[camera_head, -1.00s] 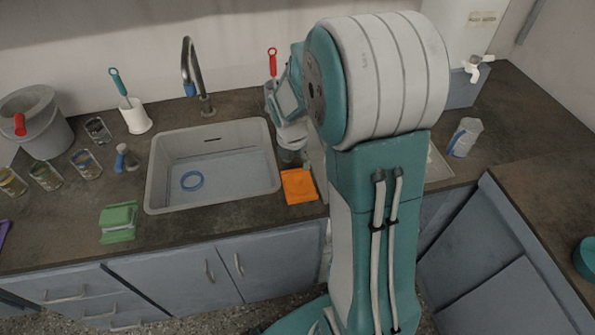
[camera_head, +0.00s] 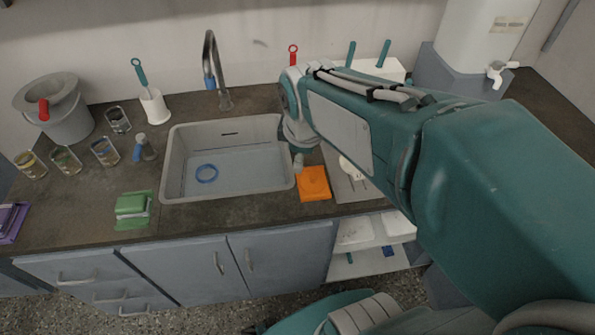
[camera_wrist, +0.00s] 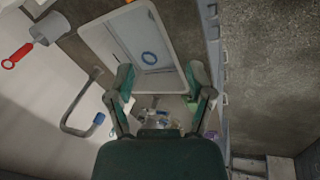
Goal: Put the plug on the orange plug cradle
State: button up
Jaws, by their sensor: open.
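The orange plug cradle (camera_head: 314,184) lies flat on the counter, just right of the sink's front corner, with nothing visible on it. I cannot tell for certain which thing is the plug. A small grey and blue piece (camera_head: 144,148) stands left of the sink, and a blue ring (camera_head: 206,173) lies on the sink floor. My gripper (camera_wrist: 162,74) is open and empty in the wrist view, its fingers spread in front of the sink. In the head view my arm reaches over the counter's right part, its wrist near the sink's right edge; the fingers are not clear there.
The sink (camera_head: 176,180) and tap (camera_head: 217,75) fill the middle. A white water tank (camera_head: 478,40) is at back right.

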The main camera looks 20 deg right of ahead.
jog(key=s+a+r+m+t+y, duration=0.1)
jog(key=s+a+r+m+t, duration=0.1)
jog(key=s+m, duration=0.7)
jog(key=shift+a+r+m, duration=0.6)
jog(key=shift+a+m, duration=0.2)
jog(key=shift+a, duration=0.25)
